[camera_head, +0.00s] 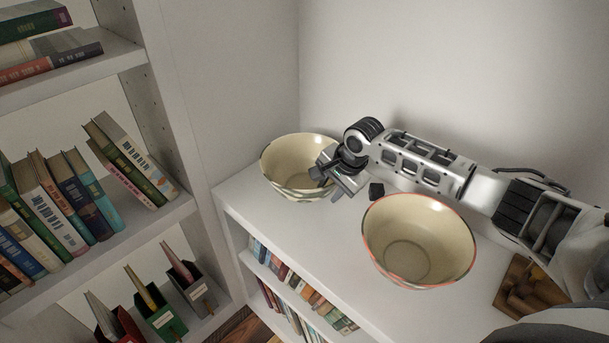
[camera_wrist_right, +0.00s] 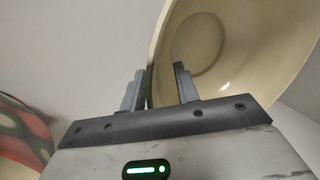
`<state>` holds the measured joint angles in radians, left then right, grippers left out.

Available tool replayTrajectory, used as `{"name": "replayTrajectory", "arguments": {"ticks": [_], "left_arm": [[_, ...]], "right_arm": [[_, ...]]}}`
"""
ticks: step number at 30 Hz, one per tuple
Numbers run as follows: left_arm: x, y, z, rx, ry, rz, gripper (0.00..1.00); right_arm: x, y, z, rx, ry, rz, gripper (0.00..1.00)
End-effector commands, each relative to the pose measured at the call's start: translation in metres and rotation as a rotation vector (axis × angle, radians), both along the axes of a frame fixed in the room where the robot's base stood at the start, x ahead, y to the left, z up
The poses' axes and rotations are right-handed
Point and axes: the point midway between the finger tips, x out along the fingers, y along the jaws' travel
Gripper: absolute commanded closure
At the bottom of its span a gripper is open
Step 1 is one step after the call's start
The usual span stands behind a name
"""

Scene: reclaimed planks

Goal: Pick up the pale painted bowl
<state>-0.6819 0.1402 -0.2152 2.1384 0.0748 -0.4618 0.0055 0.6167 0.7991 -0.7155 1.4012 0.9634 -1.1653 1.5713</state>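A pale cream bowl with a dark painted pattern on its outside (camera_head: 283,165) stands upright at the back left of the white shelf top. My right gripper (camera_head: 331,181) is at its right rim. In the right wrist view the fingers (camera_wrist_right: 160,88) are apart, with the bowl's wall (camera_wrist_right: 240,45) between them; the wall is close to the left finger, and I cannot tell whether they touch. A second pale bowl with an orange-red rim (camera_head: 415,245) stands nearer, beneath my right forearm. My left gripper is not in view.
The white shelf top (camera_head: 325,240) is clear between the bowls' front sides and its front edge. A brown wooden item (camera_head: 530,288) is at the right. A bookcase with books (camera_head: 75,195) stands left.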

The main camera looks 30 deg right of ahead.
Motion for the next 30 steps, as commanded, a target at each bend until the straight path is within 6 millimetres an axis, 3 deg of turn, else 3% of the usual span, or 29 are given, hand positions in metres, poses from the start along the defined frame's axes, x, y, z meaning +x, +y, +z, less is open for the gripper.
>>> {"name": "replayTrajectory", "arguments": {"ticks": [4, 8, 30], "left_arm": [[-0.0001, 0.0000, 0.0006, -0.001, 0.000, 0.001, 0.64], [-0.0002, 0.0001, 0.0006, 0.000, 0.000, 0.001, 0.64], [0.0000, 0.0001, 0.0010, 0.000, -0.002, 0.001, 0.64]], "right_arm": [[0.0002, -0.0002, 0.0006, -0.001, -0.001, 0.000, 0.69], [0.0000, -0.0003, 0.0007, -0.001, -0.001, 0.000, 1.00], [-0.0008, -0.0008, 0.0001, -0.002, 0.003, 0.000, 1.00]]}}
